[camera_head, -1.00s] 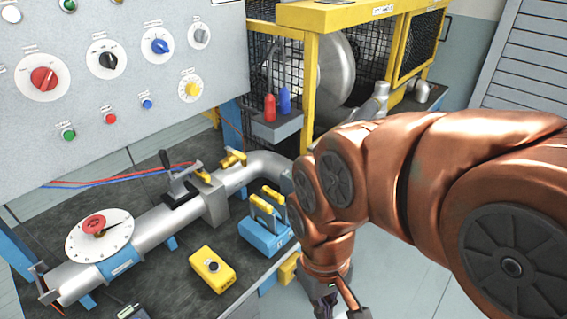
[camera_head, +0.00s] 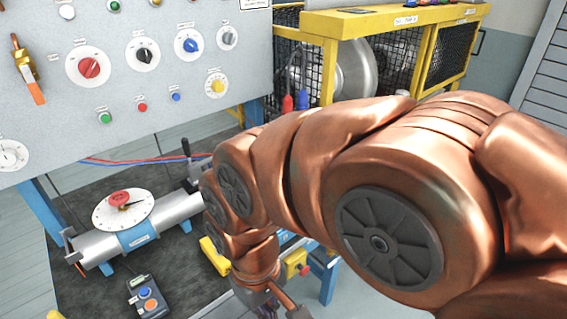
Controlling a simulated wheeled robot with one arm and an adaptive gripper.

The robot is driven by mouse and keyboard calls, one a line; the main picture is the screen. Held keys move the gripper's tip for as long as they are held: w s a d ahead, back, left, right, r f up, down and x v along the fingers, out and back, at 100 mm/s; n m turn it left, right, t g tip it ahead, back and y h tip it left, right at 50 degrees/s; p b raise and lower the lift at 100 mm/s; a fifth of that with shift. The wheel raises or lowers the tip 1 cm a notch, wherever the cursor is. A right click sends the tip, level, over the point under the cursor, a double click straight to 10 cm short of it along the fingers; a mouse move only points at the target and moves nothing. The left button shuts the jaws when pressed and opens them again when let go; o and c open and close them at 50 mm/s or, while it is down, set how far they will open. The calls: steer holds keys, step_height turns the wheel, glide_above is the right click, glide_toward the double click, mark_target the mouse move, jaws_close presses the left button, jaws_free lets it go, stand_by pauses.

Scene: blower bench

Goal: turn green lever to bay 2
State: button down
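I see no green lever and no marking for bay 2 in this view. An orange-handled brass valve (camera_head: 26,68) is on the left of the grey panel (camera_head: 60,140). My gripper (camera_head: 280,307) is low at the bottom edge, pointing down in front of the bench. It is partly cut off by the picture edge, so its fingertips and opening are unclear. My copper arm hides the right end of the bench and part of the yellow cage.
The panel carries red, black, blue and yellow knobs (camera_head: 89,67). A pipe with a red-knobbed dial (camera_head: 123,209) lies on the dark bench. A handset with blue and orange buttons (camera_head: 148,298) is in front. The yellow-framed blower cage (camera_head: 330,75) stands behind my arm.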

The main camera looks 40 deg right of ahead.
steer(key=w+d+r+t+b, duration=0.1)
steer(key=w+d+r, duration=0.15)
steer(key=w, duration=0.45)
steer(key=w+d+r+t+y+b, duration=0.15)
steer(key=w+d, duration=0.25)
steer(key=w, duration=0.4)
steer(key=w+d+r+b, duration=0.1)
steer(key=w+d+b, duration=0.1)
steer(key=w+d, duration=0.35)
steer(key=w+d+t+b, duration=0.1)
steer(key=w+d, duration=0.3)
steer(key=d, duration=0.9)
steer(key=w+d+r+t+h+b, duration=0.1)
steer(key=w+d, duration=0.4)
steer(key=d, duration=0.8)
steer(key=shift+w+t+b, duration=0.2)
steer(key=shift+t+b, duration=0.25)
steer(key=shift+t, duration=0.1)
steer(key=shift+h, duration=0.25)
steer(key=shift+f, duration=0.1)
